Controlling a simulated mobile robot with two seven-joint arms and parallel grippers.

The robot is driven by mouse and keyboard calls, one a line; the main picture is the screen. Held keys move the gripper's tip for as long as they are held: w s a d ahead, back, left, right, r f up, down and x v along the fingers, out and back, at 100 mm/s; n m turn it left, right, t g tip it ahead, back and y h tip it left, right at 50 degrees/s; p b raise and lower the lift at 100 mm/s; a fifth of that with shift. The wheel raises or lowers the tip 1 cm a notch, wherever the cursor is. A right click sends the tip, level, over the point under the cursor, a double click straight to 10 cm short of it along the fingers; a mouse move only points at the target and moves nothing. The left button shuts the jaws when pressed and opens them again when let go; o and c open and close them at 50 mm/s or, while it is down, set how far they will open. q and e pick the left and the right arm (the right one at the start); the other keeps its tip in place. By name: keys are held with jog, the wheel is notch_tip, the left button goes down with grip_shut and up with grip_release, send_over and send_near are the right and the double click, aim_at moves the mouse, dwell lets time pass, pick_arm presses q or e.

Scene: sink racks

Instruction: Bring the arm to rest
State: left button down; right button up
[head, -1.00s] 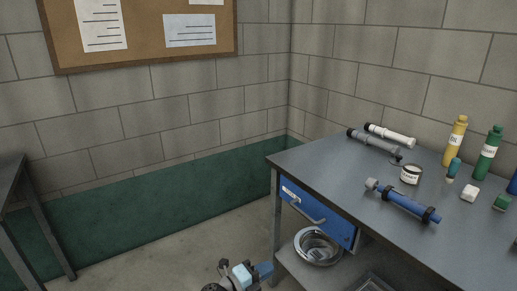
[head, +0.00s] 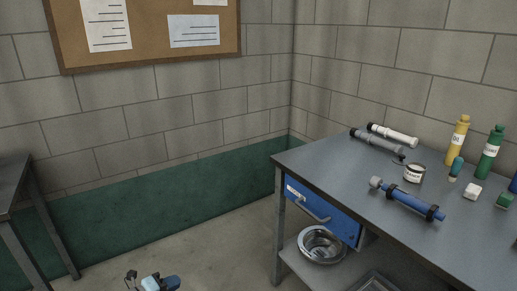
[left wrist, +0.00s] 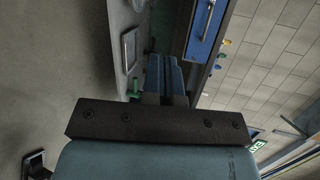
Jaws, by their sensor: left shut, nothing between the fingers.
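My left gripper (head: 172,283) shows only in part at the bottom edge of the head view, left of the workbench and low over the floor. It is apart from the bench. In the left wrist view its two blue-grey fingers (left wrist: 165,72) lie together, shut with nothing between them. The rest of the left arm is mostly below the head view. My right gripper is in neither view.
A grey workbench (head: 330,171) stands at the right, with tubes, bottles and a tin (head: 413,173) on top. It has a shut blue drawer (head: 322,212); a metal bowl (head: 321,246) sits on the lower shelf. Another table (head: 12,190) stands at the left. Open floor (head: 215,263) lies between.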

pick_arm(q)
jog(key=s+a+n+g+y, duration=0.1)
jog(key=s+a+n+y, duration=0.15)
jog(key=s+n, duration=1.05)
jog(key=s+a+n+g+y, duration=0.1)
jog(key=s+n+y, duration=0.45)
jog(key=s, duration=1.35)
jog(key=w+d+r+n+t+h, duration=0.2)
jog(key=d+n, duration=0.4)
jog(key=d, duration=0.5)
notch_tip(320, 180, up, 17)
jog(key=s+a+p, duration=0.1)
jog(key=p, duration=2.2)
jog(key=shift+s+a+y, duration=0.15)
jog(key=shift+a+y, duration=0.05)
jog(key=shift+y, duration=0.2)
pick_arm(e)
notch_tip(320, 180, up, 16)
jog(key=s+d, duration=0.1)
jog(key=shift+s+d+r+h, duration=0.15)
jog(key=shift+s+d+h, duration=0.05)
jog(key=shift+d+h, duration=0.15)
pick_arm(q)
jog(key=shift+n, duration=0.25)
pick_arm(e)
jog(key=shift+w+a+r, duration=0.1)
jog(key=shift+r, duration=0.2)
